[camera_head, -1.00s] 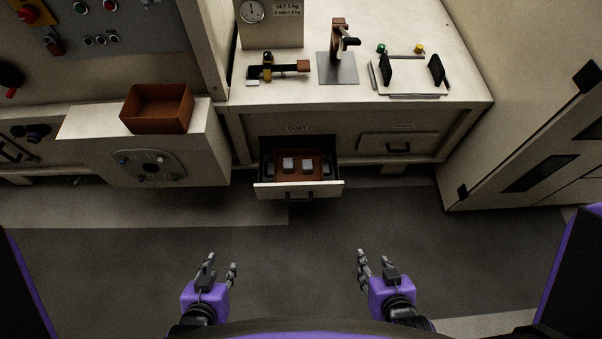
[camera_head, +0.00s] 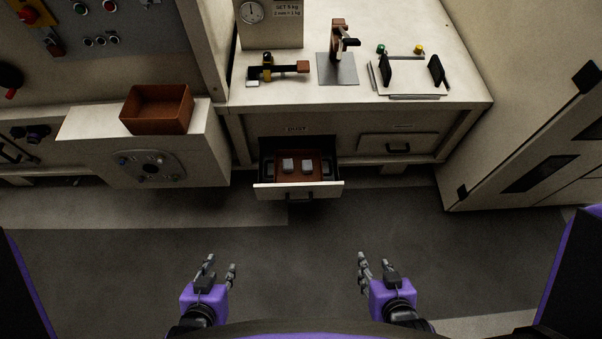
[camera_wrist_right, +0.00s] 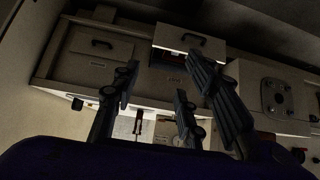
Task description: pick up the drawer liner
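The drawer liner (camera_head: 284,176) is a reddish-brown tray inside the open drawer (camera_head: 298,191) labelled DUST, in the head view. Two small grey blocks (camera_head: 288,165) sit in it, and dark handles show at its two sides. My left gripper (camera_head: 219,266) is open and empty, low in the head view, well short of the drawer. My right gripper (camera_head: 375,264) is also open and empty, to the right at about the same height. In the right wrist view, its fingers (camera_wrist_right: 160,92) are spread with nothing between them, and the open drawer (camera_wrist_right: 190,40) lies beyond.
A brown open box (camera_head: 157,108) stands on the lower cabinet at left. The bench top holds a black-and-yellow tool (camera_head: 277,68), a stand on a metal plate (camera_head: 338,69) and a frame with black handles (camera_head: 410,76). The floor (camera_head: 300,235) before the drawer is clear.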

